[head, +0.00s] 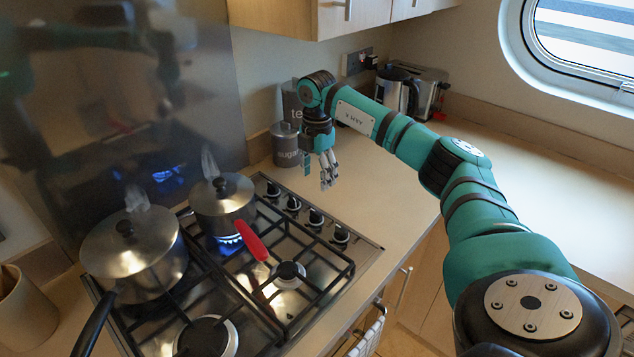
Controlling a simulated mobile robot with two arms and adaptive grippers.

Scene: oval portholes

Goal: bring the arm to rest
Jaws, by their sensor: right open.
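My right arm comes in from the lower right and reaches across the counter. My left gripper is not in view.
Canisters (285,148), a kettle (398,92) and a toaster (432,88) stand behind. The right counter (560,190) is clear.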

